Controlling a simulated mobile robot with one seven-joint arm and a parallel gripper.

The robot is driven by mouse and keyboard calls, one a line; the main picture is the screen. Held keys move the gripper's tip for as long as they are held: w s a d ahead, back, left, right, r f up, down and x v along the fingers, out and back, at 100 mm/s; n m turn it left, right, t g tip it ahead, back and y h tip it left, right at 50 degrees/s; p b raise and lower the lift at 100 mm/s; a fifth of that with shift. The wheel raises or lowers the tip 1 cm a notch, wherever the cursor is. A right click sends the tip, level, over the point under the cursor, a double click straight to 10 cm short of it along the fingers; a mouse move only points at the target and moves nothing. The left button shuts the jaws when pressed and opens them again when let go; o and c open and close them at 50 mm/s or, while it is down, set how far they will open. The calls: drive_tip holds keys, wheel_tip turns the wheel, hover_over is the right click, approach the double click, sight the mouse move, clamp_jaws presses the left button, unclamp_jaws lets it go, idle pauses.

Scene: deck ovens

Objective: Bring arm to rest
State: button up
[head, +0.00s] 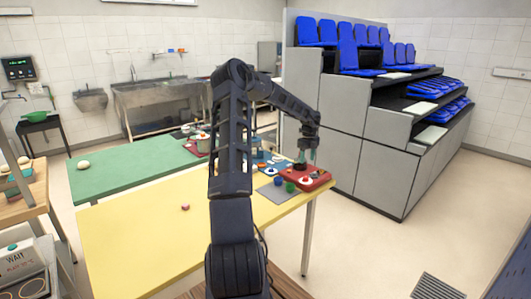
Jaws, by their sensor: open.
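My arm rises from the bottom middle of the head view, bends at the top and reaches right and down. My gripper (304,161) hangs at the arm's end over the red tray (318,183) at the right end of the yellow table (140,245). It is open. The fingertips are small and dark, and I cannot tell how far above the tray they are. The tray holds several small items. My arm hides part of the table behind it.
Blue and green balls (290,187) lie near the tray. A small pink item (185,207) lies on the yellow table. A green table (130,178) stands behind. A grey stepped unit with blue pads (365,150) stands right.

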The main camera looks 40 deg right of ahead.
drive_tip(key=w+a+r+n+t+y, duration=0.1)
drive_tip(key=w+a+r+n, duration=0.35)
drive_tip(key=a, duration=0.45)
drive_tip(key=w+a+r+n+t, duration=0.1)
drive_tip(key=w+a+r+n, duration=0.4)
drive_tip(key=a, duration=0.5)
drive_tip(key=a+r+n, duration=0.4)
drive_tip(key=a+r, duration=0.1)
drive_tip(key=a, duration=0.5)
drive_tip(key=a+r+n, duration=0.5)
drive_tip(key=a, duration=0.6)
drive_tip(key=s+a+r+n, duration=0.1)
drive_tip(key=s+a+n, duration=0.2)
drive_tip(key=a, duration=0.3)
drive_tip(key=s+a+r+n+t, duration=0.1)
drive_tip(key=s+a+r+n, duration=0.1)
drive_tip(key=a+n, duration=0.3)
drive_tip(key=s+a+r+n, duration=0.1)
drive_tip(key=s+a+n, duration=0.15)
drive_tip(key=a, duration=0.45)
drive_tip(key=s+a+f+n+t+h, duration=0.1)
drive_tip(key=s+a+n, duration=0.7)
drive_tip(key=s+a, duration=0.2)
drive_tip(key=shift+s+a+f+n+t, duration=0.15)
drive_tip(key=shift+s+n+t, duration=0.15)
drive_tip(key=shift+s, duration=0.55)
